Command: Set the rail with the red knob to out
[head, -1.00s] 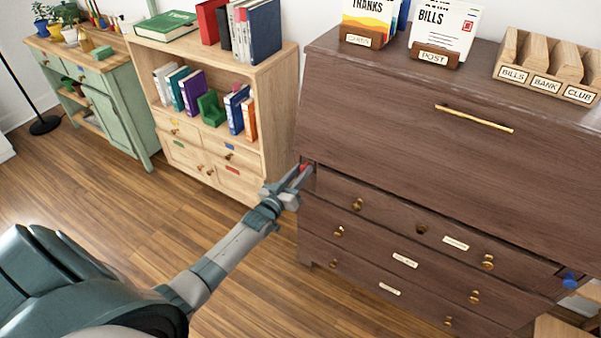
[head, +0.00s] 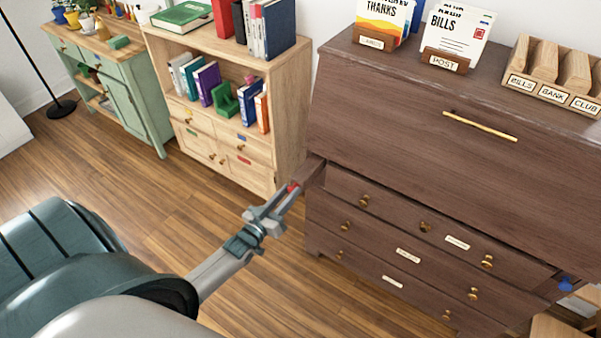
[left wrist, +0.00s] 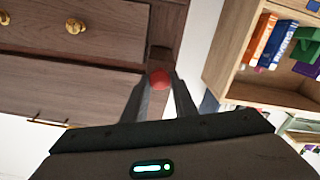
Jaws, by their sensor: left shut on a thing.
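The red knob (head: 292,187) is on the front end of a brown wooden rail (head: 311,173) at the left side of the dark desk (head: 410,130). The rail sticks out forward from the desk front. My left gripper (head: 287,191) is shut on the red knob. In the left wrist view the red knob (left wrist: 160,79) sits between the two fingertips, with the rail's end behind it. A blue knob (head: 566,283) is at the desk's right side. My right gripper is not in view.
The desk's front panel with a brass handle (head: 480,125) is closed. Drawers with brass knobs (head: 363,201) lie below it. A light wooden bookcase (head: 240,172) stands left of the desk, and a green cabinet (head: 128,100) beyond. Wooden floor (head: 150,215) is clear in front.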

